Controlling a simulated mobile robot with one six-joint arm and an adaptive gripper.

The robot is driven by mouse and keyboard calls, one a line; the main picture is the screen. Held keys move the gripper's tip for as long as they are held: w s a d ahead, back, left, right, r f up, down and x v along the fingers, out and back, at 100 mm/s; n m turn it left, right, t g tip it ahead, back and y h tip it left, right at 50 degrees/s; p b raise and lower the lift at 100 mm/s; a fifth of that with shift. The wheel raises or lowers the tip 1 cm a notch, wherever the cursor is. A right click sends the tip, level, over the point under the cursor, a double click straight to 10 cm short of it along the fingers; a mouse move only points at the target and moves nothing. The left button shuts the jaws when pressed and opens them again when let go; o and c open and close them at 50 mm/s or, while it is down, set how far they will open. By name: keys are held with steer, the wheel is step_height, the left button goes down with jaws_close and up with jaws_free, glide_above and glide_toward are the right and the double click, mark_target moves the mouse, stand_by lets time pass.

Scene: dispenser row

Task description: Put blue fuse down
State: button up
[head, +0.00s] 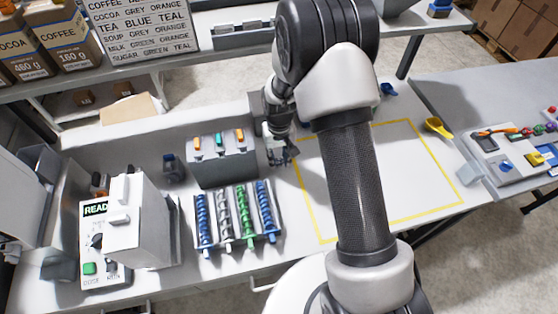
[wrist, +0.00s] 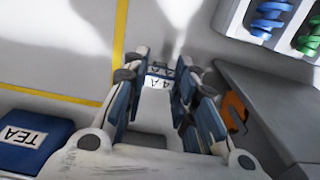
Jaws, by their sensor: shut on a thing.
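My gripper (head: 280,152) is just right of a grey block, low over the white bench near the yellow-taped area. In the wrist view my gripper (wrist: 160,100) is shut on the blue fuse (wrist: 158,83), which sits between the fingers with a "4 A" label facing the camera. In the head view the fuse is too small and too hidden by the fingers to make out. I cannot tell whether it touches the bench.
The grey block (head: 222,168) with orange and teal tabs stands left of my gripper. A rack of blue, grey and green coils (head: 236,222) is in front of it. The yellow-taped area (head: 420,160) looks mostly clear. A blue TEA box (wrist: 30,140) shows in the wrist view.

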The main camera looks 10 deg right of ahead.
steer(key=shift+f, duration=0.75)
steer(key=shift+f, duration=0.1)
steer(key=o, duration=0.7)
